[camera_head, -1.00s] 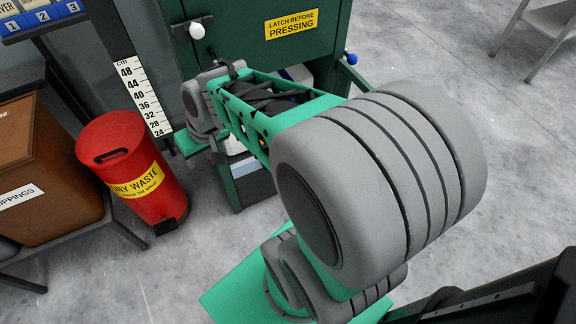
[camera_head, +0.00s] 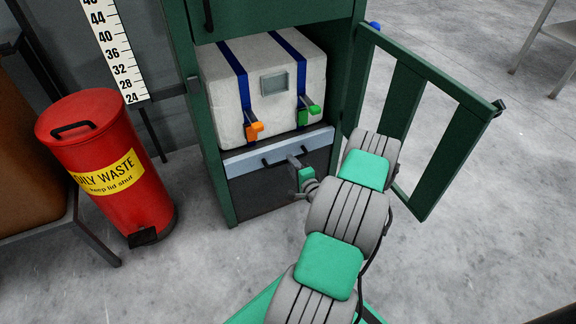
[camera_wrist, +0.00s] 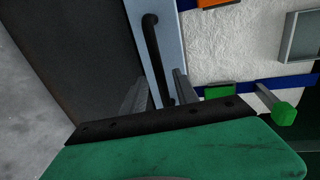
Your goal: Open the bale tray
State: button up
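The bale tray (camera_head: 247,161) is a pale grey-blue front low in the green cabinet, below the strapped bale. It appears closed, level with the cabinet frame. Its dark bar handle (camera_wrist: 154,50) shows in the wrist view and runs between my two fingers. My gripper (camera_head: 297,163) is at the tray front in the head view; in the wrist view its fingers (camera_wrist: 160,82) stand apart, one on each side of the handle, with gaps visible. Whether the fingertips touch the tray front is hard to tell.
The white bale (camera_head: 222,92) with blue straps, an orange clip (camera_head: 254,130) and a green clip (camera_head: 312,110) sits above the tray. A green barred door (camera_head: 440,150) stands open at right, close to my arm. A red waste bin (camera_head: 105,165) stands left. Floor in front is clear.

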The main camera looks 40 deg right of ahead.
jog(key=x, duration=0.3)
jog(key=shift+w+d, duration=0.1)
jog(key=shift+w, duration=0.1)
jog(key=shift+c, duration=0.3)
grip_shut()
dwell(0.8)
